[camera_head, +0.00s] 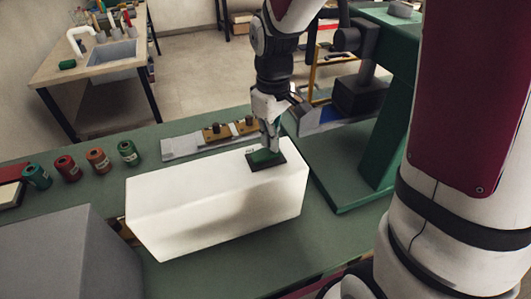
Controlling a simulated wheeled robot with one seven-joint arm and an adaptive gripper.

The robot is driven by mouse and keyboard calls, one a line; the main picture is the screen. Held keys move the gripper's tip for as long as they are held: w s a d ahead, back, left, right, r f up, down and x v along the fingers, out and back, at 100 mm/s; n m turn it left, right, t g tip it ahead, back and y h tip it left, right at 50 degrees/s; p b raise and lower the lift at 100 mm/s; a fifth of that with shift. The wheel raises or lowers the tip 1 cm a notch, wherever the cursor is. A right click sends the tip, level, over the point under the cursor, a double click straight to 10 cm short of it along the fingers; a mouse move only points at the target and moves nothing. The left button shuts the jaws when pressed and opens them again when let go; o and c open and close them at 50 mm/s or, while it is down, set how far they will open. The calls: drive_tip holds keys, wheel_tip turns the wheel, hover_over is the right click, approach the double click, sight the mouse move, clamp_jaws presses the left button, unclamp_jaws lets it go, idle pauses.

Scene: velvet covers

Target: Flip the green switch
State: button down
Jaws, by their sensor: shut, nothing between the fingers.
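The green switch (262,157) sits on a dark base plate on top of a long white box (215,205), toward the box's far right end. The box stands on a green bench top. My gripper (270,146) points down at the switch, its fingers shut and empty. The fingertips are at or just above the switch's right part. I cannot tell whether they touch it. The fingers hide part of the switch, and its tilt is too small to tell.
A green machine stand (385,150) rises close on the right. Brass blocks (216,132) on a grey plate lie behind the box. Several coloured spools (98,159) stand at the left. A grey box (70,255) is at the lower left. A bench with a sink (112,54) stands farther back.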

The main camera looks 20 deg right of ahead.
drive_tip(key=shift+f, duration=0.65)
idle(0.3)
drive_tip(key=shift+r+p, duration=1.75)
drive_tip(key=shift+r, duration=1.75)
drive_tip(key=shift+r, duration=0.1)
drive_tip(key=s+r+m+t, duration=0.2)
drive_tip(key=s+r+m, duration=0.1)
drive_tip(key=s+r, duration=0.4)
drive_tip(key=s+r+m+t, duration=0.3)
drive_tip(key=s+r, duration=0.4)
drive_tip(key=s, duration=0.5)
drive_tip(key=shift+s+r+t, duration=0.15)
drive_tip(key=shift+s+t, duration=0.15)
drive_tip(key=shift+s, duration=0.1)
drive_tip(key=shift+w, duration=0.1)
